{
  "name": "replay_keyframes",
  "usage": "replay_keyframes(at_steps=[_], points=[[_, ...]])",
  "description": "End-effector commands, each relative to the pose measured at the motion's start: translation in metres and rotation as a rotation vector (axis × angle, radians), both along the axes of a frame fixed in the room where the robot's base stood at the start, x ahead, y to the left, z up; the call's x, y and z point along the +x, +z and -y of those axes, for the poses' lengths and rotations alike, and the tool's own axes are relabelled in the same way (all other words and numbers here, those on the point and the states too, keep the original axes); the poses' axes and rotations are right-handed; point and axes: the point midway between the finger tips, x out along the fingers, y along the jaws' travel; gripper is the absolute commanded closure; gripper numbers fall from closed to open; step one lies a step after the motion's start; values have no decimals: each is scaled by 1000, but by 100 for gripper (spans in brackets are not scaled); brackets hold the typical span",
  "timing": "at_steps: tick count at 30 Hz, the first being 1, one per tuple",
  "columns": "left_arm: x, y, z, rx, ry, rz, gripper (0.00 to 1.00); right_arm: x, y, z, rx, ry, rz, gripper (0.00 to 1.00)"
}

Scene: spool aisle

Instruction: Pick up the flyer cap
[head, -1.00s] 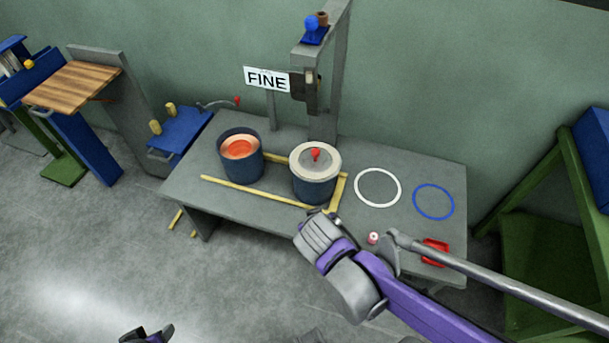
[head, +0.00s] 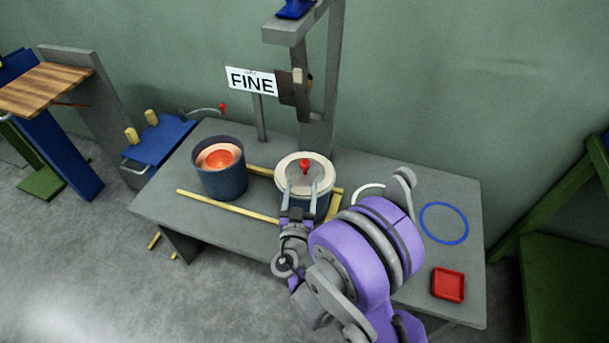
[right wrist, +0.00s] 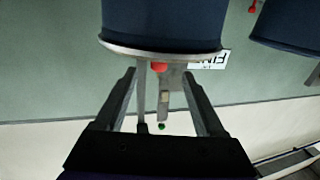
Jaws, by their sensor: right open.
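What I take to be the flyer cap (head: 291,166) is a pale disc with a grey centre and a red knob (head: 304,164). It sits on top of the right dark blue can on the bench. The right wrist view shows its rim (right wrist: 125,48) and red knob (right wrist: 158,67), upside down. My right gripper (head: 301,190) is open, its two fingers pointing at the cap with the knob between their lines. The fingers (right wrist: 159,75) also straddle the knob in the right wrist view. I cannot tell whether they touch it. My left gripper is out of view.
An open blue can (head: 219,172) with orange contents stands left on the grey bench (head: 165,200). Yellow strips edge the cans. A grey post with a FINE sign (head: 251,81) rises behind. A blue ring (head: 444,223) and red tray (head: 448,284) lie at right.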

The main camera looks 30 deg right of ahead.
Motion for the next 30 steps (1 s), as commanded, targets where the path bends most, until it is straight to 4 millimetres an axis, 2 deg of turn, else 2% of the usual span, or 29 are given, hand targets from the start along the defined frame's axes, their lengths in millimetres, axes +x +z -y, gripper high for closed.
replay_keyframes(at_steps=[8,16,26,30], points=[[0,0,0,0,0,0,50,21,1,16,0,-1,-1,29],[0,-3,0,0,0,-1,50,51,3,40,-1,-2,-2,29],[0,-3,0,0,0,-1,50,57,4,43,0,0,-2,29],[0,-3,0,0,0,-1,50,57,4,43,0,0,-2,54]])
